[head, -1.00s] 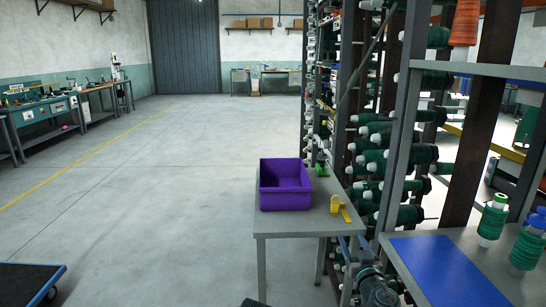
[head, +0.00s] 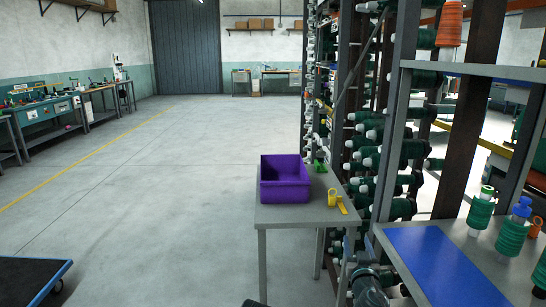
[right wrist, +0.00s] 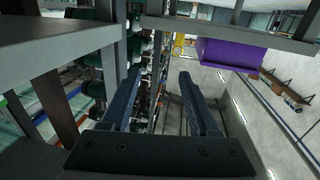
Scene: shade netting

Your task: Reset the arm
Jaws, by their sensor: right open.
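My right gripper (right wrist: 157,78) shows in the right wrist view. Its two dark fingers stand apart with nothing between them. The purple bin (right wrist: 228,54) is beyond and to the right of the fingers in that view. In the head view the purple bin (head: 285,192) stands on a small grey table (head: 290,217). I cannot make out the right gripper clearly in the head view. My left gripper is not in view.
A yellow tape-like item (head: 336,200) lies beside the bin. A tall rack of green spools (head: 385,180) rises on the right. A blue mat (head: 435,262) lies on a grey bench with spools. The floor (head: 150,190) left of the table is open; a dark cart (head: 35,275) stands at lower left.

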